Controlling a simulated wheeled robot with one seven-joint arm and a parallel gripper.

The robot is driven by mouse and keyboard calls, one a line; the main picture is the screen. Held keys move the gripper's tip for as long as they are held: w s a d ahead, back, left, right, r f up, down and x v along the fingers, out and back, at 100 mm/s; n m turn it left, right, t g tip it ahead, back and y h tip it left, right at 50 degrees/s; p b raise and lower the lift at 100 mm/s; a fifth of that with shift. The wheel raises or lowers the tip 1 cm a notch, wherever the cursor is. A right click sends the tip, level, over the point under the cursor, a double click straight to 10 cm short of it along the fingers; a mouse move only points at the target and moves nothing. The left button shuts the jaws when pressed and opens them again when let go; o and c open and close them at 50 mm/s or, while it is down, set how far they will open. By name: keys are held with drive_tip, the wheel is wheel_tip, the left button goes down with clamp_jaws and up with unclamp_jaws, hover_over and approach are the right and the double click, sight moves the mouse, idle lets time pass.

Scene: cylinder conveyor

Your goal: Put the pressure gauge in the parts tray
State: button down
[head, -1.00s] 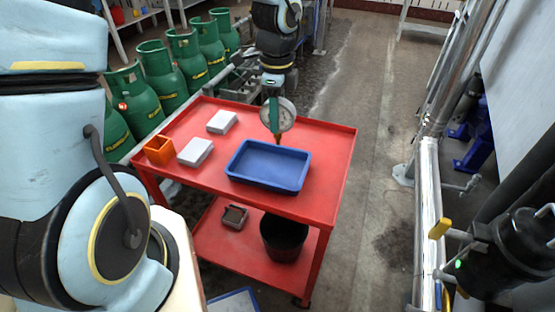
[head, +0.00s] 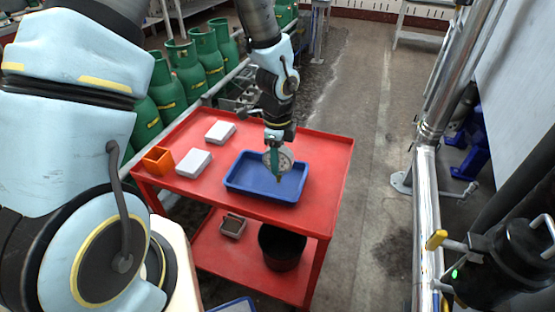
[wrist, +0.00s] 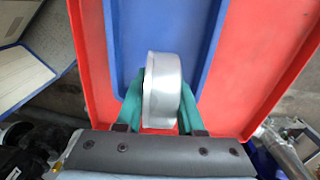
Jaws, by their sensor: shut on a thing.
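The pressure gauge (head: 285,160) is a round dial with a grey rim, held by my gripper (head: 273,158) above the blue parts tray (head: 240,189). In the wrist view the gauge (wrist: 162,88) shows as a silver disc edge between the two green fingers of my gripper (wrist: 160,112). The fingers are shut on it. The tray (wrist: 205,75) lies beneath it in that view. In the head view the gauge's stem points down over the tray floor. The tray is empty as far as I can see.
The tray sits on a red cart (head: 325,150). Two grey-white boxes (head: 194,163) and an orange open box (head: 158,160) stand on its left part. A black bucket (head: 282,247) is on the lower shelf. Green gas cylinders (head: 205,55) stand behind. A metal pipe (head: 425,220) rises at right.

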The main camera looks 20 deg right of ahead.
drive_tip(key=shift+f, duration=0.1)
drive_tip(key=c, duration=1)
unclamp_jaws()
drive_tip(key=o, duration=0.5)
wheel_tip(320, 180, up, 12)
drive_tip(key=shift+r+b, duration=0.15)
drive_tip(key=shift+b, duration=0.15)
drive_tip(key=a+r+n, duration=0.1)
drive_tip(key=a+n, duration=0.7)
drive_tip(key=a, duration=0.1)
drive_tip(key=w+a+r+n+t, duration=0.1)
drive_tip(key=a+n, duration=0.7)
drive_tip(key=a, duration=0.2)
drive_tip(key=w+a+r+n, duration=0.1)
drive_tip(key=a+n, duration=0.8)
drive_tip(key=shift+w+a+r+t, duration=0.2)
drive_tip(key=shift+r+t, duration=0.1)
drive_tip(key=shift+r, duration=0.1)
